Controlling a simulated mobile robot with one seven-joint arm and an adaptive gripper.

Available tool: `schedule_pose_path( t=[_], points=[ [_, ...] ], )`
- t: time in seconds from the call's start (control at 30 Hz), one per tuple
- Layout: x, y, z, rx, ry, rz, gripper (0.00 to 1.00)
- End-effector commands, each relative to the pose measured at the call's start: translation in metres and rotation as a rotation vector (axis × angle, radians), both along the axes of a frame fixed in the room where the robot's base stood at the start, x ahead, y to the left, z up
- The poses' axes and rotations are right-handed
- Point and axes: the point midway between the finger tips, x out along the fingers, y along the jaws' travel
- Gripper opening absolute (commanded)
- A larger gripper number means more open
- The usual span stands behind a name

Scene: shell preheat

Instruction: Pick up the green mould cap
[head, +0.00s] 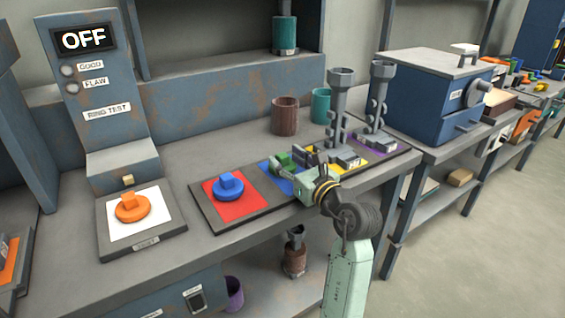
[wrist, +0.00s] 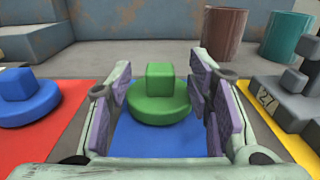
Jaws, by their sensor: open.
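The green mould cap (wrist: 159,100) is a round disc with a square knob on top. It sits on the blue square of the tray (wrist: 140,144). In the head view the green cap (head: 285,160) is partly hidden by my gripper. My gripper (wrist: 160,108) is open, with its purple-padded fingers on the left and right of the cap. The wrist view does not clearly show whether either finger touches it. My gripper also shows in the head view (head: 303,168), low over the tray.
A blue cap (head: 230,187) sits on the red square at left. Grey stacked pieces (head: 342,120) stand on the yellow and purple squares at right. Brown (head: 285,116) and teal (head: 321,105) cups stand behind. An orange cap (head: 132,207) lies on the ring test pad.

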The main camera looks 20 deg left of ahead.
Motion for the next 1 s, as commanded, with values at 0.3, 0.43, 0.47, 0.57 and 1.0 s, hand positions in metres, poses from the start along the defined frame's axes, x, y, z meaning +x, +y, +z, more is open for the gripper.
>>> schedule_pose_path(
  t=[0.3,0.43,0.47,0.57,1.0],
  points=[
    [0.0019,0.0027,-0.0001,0.001,-0.001,0.0,0.43],
    [0.0018,0.0026,-0.0001,0.001,-0.001,0.0,0.35],
    [0.0018,0.0026,-0.0001,0.001,-0.001,0.0,0.33],
    [0.0018,0.0025,-0.0001,0.001,-0.001,0.0,0.26],
    [0.0017,0.0025,-0.0001,0.001,-0.001,0.001,0.0]
  ],
)
